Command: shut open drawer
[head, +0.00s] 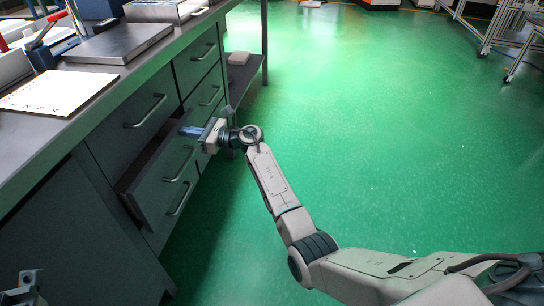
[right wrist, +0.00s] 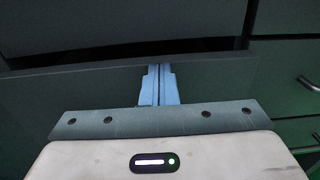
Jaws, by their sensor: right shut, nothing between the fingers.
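The open drawer (head: 157,187) is a dark grey-green drawer in the bench cabinet, pulled out a little, with a dark gap behind its front's top edge. A metal bar handle is on its front. The drawer front (right wrist: 85,90) also spans the right wrist view, with the dark gap above it. My right gripper (head: 188,131) is at the far part of this front, near its top edge. Its blue fingers (right wrist: 158,86) are shut and empty, pointing at the front; contact is unclear.
Drawers with bar handles lie above (head: 145,111), beside and below the open one. The bench top (head: 95,82) holds a metal plate, a white sheet and tools. A lower shelf (head: 243,80) is beyond the cabinet. The green floor (head: 370,150) to the right is clear.

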